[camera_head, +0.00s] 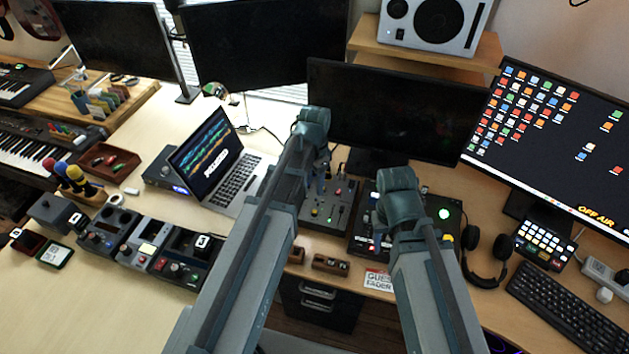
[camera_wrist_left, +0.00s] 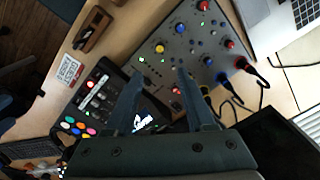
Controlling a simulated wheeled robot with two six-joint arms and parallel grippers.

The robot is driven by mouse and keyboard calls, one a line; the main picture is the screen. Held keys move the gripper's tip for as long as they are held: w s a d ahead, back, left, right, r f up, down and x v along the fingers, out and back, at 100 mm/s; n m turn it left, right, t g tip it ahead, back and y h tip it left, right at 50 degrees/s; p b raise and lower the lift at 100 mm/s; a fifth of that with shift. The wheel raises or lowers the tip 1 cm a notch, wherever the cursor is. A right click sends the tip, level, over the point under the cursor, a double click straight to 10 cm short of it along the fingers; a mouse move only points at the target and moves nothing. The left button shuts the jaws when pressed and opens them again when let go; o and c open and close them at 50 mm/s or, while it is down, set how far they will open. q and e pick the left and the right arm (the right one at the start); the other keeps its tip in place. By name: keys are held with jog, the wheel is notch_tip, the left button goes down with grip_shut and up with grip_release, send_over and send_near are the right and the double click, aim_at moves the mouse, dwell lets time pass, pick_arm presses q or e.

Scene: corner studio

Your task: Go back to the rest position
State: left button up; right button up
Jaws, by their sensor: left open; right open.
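My left gripper (camera_head: 322,182) hangs at the end of the left arm above the grey mixer (camera_head: 345,192), largely hidden behind its own wrist. In the left wrist view the two fingers of the left gripper (camera_wrist_left: 165,98) stand apart with nothing between them. The mixer (camera_wrist_left: 172,42) shows there with coloured knobs and plugged cables. My right gripper (camera_head: 380,238) is over the dark control deck (camera_head: 362,228), mostly hidden by its wrist; I see nothing held in it. The deck also shows in the left wrist view (camera_wrist_left: 93,92).
A laptop (camera_head: 240,183) stands left of my left arm. Monitors (camera_head: 395,108) line the back. Headphones (camera_head: 483,262) and a keyboard (camera_head: 560,305) lie at right. Small wooden blocks (camera_head: 331,265) and a card (camera_head: 379,281) lie near the front edge.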

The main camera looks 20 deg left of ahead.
dwell(0.5)
pick_arm(q)
jog(key=s+d+n, duration=0.2)
jog(key=s+d, duration=0.3)
jog(key=s, duration=0.2)
jog(key=s+d+n+y, duration=0.1)
jog(key=s+d+n, duration=0.1)
jog(key=s+d, duration=0.3)
jog(key=s, duration=0.2)
jog(key=shift+s+d+n, duration=0.15)
jog(key=shift+s+n, duration=0.15)
jog(key=shift+s, duration=0.1)
jog(key=shift+r, duration=0.1)
